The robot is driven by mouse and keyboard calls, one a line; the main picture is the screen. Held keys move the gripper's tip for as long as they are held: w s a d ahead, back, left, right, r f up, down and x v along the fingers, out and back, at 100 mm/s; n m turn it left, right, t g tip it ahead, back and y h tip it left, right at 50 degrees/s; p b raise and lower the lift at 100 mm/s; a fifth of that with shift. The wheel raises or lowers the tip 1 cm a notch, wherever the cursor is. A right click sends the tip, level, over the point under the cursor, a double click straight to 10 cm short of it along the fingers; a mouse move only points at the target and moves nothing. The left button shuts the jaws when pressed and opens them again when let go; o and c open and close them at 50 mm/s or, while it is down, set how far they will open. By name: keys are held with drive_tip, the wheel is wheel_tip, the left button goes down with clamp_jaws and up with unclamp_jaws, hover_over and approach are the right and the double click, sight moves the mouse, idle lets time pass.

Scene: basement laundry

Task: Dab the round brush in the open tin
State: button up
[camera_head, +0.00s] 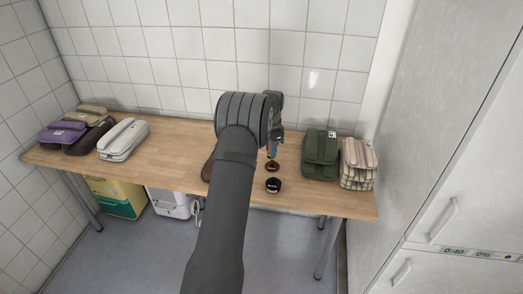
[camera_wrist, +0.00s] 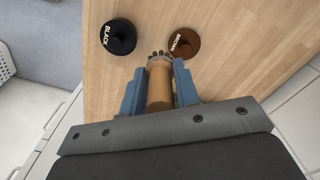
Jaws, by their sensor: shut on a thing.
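My gripper (camera_wrist: 160,82) has blue fingers and is shut on the round brush (camera_wrist: 159,92), which has a tan wooden body. Dark bristles show at its far end. A brown tin (camera_wrist: 184,43), labelled BROWN, lies just beyond and right of the bristles in the wrist view. A black tin (camera_wrist: 118,37), labelled BLACK, lies to the left, apart from the brush. In the head view, my gripper (camera_head: 272,148) is above the table, just behind the brown tin (camera_head: 272,166); the black tin (camera_head: 273,185) is nearer the front edge. I cannot tell which tin is open, or whether the bristles touch anything.
The wooden table (camera_head: 170,155) has purple (camera_head: 62,134), brown, beige and white (camera_head: 123,140) bags at left. Green (camera_head: 320,154) and striped (camera_head: 358,163) bags stand at right. A brown thing (camera_head: 207,170) is partly hidden behind my arm. A tiled wall stands behind.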

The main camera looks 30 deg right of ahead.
drive_tip(key=shift+s+a+r, duration=0.1)
drive_tip(key=shift+s+r, duration=0.05)
drive_tip(key=shift+s, duration=0.1)
drive_tip(key=w+a+f+n+t+h, duration=0.15)
drive_tip(key=a+n+h, duration=0.25)
drive_tip(key=a+n, duration=0.75)
drive_tip(key=shift+w+a+f+m+g, duration=0.1)
drive_tip(key=shift+a+f+m, duration=0.35)
drive_tip(key=shift+f, duration=0.55)
drive_tip(key=shift+w+a+f+m+g, duration=0.1)
drive_tip(key=shift+a+f+m, duration=0.35)
drive_tip(key=shift+f, duration=0.5)
drive_tip(key=shift+w+a+f+m+g, duration=0.1)
drive_tip(key=shift+a+f+m, duration=0.35)
drive_tip(key=shift+f, duration=0.55)
drive_tip(key=shift+a+f, duration=0.1)
drive_tip(key=shift+f, duration=0.6)
drive_tip(key=shift+r, duration=0.1)
wheel_tip(320, 180, up, 7)
idle(0.6)
